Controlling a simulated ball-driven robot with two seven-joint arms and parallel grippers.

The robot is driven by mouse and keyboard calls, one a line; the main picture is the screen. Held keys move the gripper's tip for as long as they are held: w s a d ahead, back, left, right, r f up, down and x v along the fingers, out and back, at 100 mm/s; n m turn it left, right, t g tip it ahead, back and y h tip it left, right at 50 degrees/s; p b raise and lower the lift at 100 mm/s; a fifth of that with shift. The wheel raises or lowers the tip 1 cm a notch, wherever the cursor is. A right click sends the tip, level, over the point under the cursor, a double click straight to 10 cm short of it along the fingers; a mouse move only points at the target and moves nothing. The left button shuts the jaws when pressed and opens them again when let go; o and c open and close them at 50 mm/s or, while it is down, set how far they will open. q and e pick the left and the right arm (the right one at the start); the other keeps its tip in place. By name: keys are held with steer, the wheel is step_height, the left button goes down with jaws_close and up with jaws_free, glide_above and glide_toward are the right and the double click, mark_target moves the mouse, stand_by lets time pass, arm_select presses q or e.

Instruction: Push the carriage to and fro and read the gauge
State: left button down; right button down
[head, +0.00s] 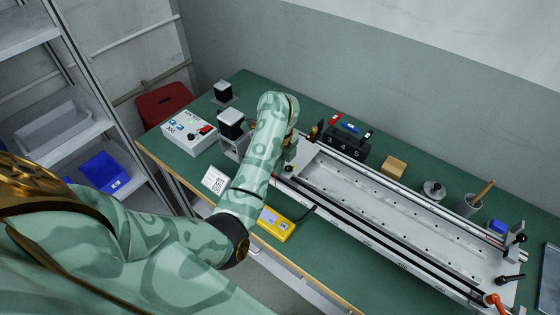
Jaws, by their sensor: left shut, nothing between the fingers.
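The long linear gantry (385,205) lies along the right part of the green bench, with silver rails, black strips and a pale perforated bed. Its far left end is partly covered by my left arm. I cannot clearly make out the carriage; parts at that end are hidden behind my wrist. A yellow handheld gauge (276,223) with a small display lies at the bench's front edge, a dark cable beside it; its reading is too small to read. My left gripper (287,162) is shut and empty at the gantry's left end, mostly hidden by my wrist. My right gripper is out of view.
Shelving (60,120) is at far left.

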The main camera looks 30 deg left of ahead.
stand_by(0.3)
arm_select(q)
steer(key=shift+a+r, duration=0.1)
steer(key=shift+a, duration=0.95)
stand_by(0.7)
step_height(320, 180, up, 8)
steer(key=d+p, duration=0.2)
steer(key=p, duration=0.5)
stand_by(0.5)
